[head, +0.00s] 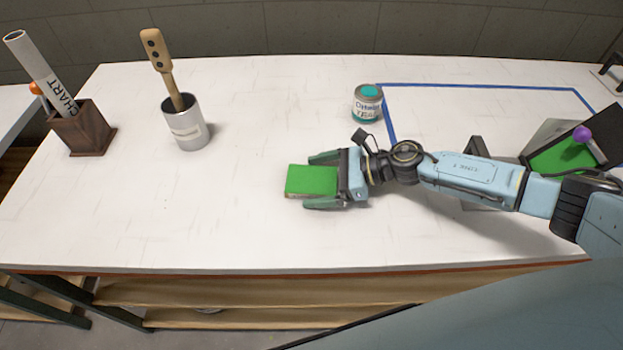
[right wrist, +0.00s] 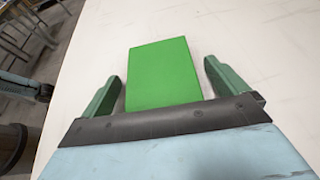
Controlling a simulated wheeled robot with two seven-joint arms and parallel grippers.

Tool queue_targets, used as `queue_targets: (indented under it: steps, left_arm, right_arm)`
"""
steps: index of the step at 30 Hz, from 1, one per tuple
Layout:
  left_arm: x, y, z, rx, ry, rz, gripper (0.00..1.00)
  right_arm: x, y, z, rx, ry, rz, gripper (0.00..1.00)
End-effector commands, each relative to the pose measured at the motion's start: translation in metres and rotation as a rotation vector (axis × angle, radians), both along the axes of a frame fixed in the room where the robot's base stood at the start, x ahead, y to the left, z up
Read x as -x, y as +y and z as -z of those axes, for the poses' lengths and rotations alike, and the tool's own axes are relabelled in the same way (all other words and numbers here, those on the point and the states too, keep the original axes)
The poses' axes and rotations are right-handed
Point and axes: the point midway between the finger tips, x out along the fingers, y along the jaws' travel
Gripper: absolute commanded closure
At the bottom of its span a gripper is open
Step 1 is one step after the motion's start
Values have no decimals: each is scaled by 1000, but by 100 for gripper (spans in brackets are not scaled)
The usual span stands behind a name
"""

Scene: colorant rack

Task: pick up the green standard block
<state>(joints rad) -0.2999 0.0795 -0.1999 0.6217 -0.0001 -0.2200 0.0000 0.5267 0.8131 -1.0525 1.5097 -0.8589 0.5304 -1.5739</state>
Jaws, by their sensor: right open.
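The green standard block (head: 311,180) lies flat on the white table in the head view. My right gripper (head: 322,181) is open around it, with one finger on the far side and one on the near side. The right wrist view shows the green block (right wrist: 163,72) between the two green fingers of my right gripper (right wrist: 160,80). A gap shows on each side between block and finger there. The end of the block close to the palm is hidden by the gripper. My left gripper is not in view.
A colorant can (head: 367,103) stands behind my right gripper, next to a blue taped outline (head: 480,86). A metal cup (head: 186,128) with a wooden-handled tool and a wooden holder (head: 84,132) with a rolled chart stand at left. The table (head: 240,225) is clear around the block.

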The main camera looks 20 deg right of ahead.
Motion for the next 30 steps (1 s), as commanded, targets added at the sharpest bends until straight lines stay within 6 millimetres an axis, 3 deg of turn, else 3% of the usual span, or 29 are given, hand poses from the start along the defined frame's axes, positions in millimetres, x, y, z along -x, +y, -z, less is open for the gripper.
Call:
queue_targets:
  steps: [6, 18, 26, 30]
  left_arm:
    - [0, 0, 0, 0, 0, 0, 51]
    - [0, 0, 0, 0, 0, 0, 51]
    - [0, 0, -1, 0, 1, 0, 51]
    - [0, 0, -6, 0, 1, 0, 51]
  right_arm:
    - [0, 1, 0, 0, -1, 0, 2]
    - [0, 1, 0, -1, 0, 0, 52]
    - [-1, 0, -4, -1, -1, 0, 52]
    - [-1, 0, -25, 1, -5, -3, 52]
